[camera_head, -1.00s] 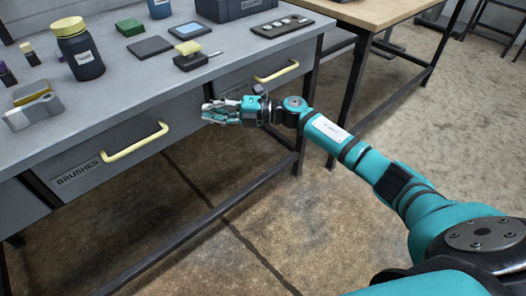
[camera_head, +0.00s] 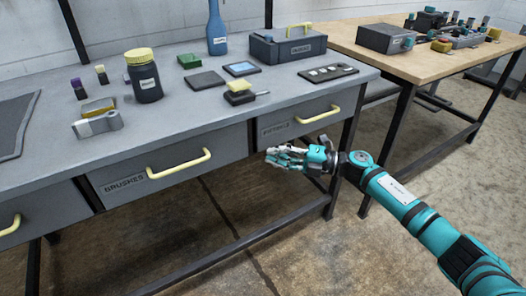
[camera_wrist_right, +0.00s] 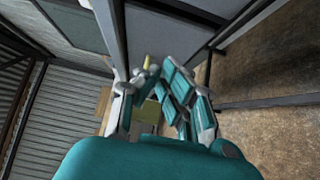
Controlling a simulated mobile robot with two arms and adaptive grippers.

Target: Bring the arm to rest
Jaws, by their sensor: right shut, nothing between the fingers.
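My right gripper (camera_head: 287,157) is teal and grey, with its arm coming in from the lower right. It is shut and empty, in front of the bench's drawer fronts in the head view. In the right wrist view its fingers (camera_wrist_right: 165,98) show close up, near a grey drawer front. A drawer with a yellow handle (camera_head: 320,117) is just above and behind it. The drawer labelled BRUSHES (camera_head: 150,178) is to its left. Both drawers look closed. My left gripper is not in view.
The grey bench (camera_head: 190,130) bears a dark jar (camera_head: 146,82), a blue bottle (camera_head: 216,30), a yellow-topped block (camera_head: 238,90) and a grey case (camera_head: 288,48). A wooden table (camera_head: 370,50) with equipment stands at the right. Open floor (camera_head: 300,245) lies below the gripper.

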